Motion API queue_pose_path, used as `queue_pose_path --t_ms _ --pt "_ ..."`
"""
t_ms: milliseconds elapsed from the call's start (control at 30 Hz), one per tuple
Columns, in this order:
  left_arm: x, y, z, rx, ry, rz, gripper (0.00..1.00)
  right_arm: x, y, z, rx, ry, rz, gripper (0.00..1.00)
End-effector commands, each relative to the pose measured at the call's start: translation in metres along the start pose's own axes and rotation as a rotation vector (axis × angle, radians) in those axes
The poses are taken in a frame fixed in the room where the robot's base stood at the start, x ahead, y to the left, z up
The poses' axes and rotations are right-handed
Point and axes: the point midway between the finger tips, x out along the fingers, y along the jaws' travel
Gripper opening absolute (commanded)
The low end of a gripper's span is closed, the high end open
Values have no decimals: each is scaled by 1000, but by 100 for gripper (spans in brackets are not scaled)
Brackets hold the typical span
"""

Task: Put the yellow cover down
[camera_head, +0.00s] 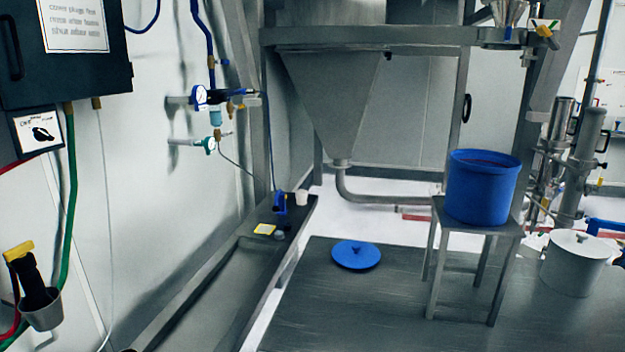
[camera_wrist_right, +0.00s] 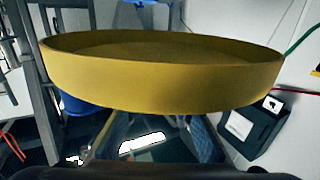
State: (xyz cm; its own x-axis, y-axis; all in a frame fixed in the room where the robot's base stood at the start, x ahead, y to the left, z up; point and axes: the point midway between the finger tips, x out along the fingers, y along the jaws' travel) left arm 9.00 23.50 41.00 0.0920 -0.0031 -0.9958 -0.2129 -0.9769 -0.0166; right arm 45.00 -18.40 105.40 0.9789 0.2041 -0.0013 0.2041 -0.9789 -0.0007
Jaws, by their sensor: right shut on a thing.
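The yellow cover (camera_wrist_right: 160,85) is a round, shallow disc with a raised rim. It fills the upper middle of the right wrist view, seen nearly edge-on. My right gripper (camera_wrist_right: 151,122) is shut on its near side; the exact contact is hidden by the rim. The cover and my right gripper do not show in the head view. My left gripper is in neither view.
A blue drum (camera_head: 482,187) stands on a small metal stool (camera_head: 475,226). A blue lid (camera_head: 356,255) lies on the dark platform (camera_head: 330,300), with bare room around it. A lidded white pot (camera_head: 575,265) stands at right. A long narrow bench (camera_head: 215,290) holds small items.

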Motion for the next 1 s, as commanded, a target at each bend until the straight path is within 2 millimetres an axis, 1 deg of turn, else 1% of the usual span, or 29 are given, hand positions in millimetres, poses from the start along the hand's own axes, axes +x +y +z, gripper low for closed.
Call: queue_pose_path --t_ms 33,433,1000 --pt "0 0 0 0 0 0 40 2 0 -4 7 8 25 0" --pt "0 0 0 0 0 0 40 7 8 -14 4 6 188 0" --pt "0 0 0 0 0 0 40 8 8 -14 -1 6 206 0"
